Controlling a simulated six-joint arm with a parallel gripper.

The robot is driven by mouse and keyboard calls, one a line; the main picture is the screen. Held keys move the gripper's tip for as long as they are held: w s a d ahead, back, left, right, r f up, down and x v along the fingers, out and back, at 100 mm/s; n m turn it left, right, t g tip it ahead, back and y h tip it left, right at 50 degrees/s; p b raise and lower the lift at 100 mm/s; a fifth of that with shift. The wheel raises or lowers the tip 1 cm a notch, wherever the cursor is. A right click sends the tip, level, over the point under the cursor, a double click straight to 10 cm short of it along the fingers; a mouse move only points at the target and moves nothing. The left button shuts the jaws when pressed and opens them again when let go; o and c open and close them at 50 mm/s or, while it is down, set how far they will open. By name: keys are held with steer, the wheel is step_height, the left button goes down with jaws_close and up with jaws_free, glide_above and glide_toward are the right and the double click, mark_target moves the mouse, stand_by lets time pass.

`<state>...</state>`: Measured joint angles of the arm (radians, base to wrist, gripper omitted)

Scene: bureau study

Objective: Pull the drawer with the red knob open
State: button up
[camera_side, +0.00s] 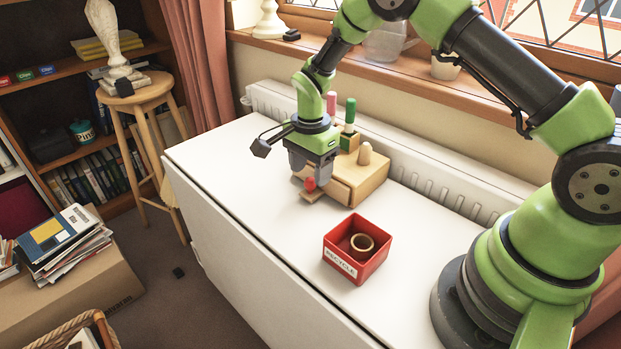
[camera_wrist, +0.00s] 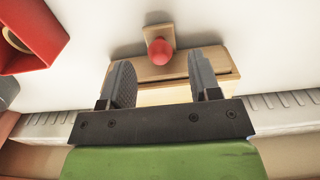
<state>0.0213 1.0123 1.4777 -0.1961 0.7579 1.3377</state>
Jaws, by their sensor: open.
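My gripper (camera_side: 309,168) is open, pointing down at the box's front edge. Its two fingers (camera_wrist: 158,64) are apart, with space on both sides of the knob. A dark seam (camera_wrist: 205,80) runs along the box front. The fingers partly hide the front in the side view.
A red recycle bin (camera_side: 342,264) holding a ring stands in front of the box. A wooden peg (camera_side: 365,154) and green and pink items (camera_side: 350,112) stand on or behind the box. A white radiator (camera_side: 430,186) lines the back. The desk's left is clear.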

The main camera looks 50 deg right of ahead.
steer(key=shift+f, duration=1.5)
jaws_close()
steer(key=a, duration=0.9)
steer(key=shift+a, duration=0.3)
jaws_free()
steer(key=shift+r, duration=0.1)
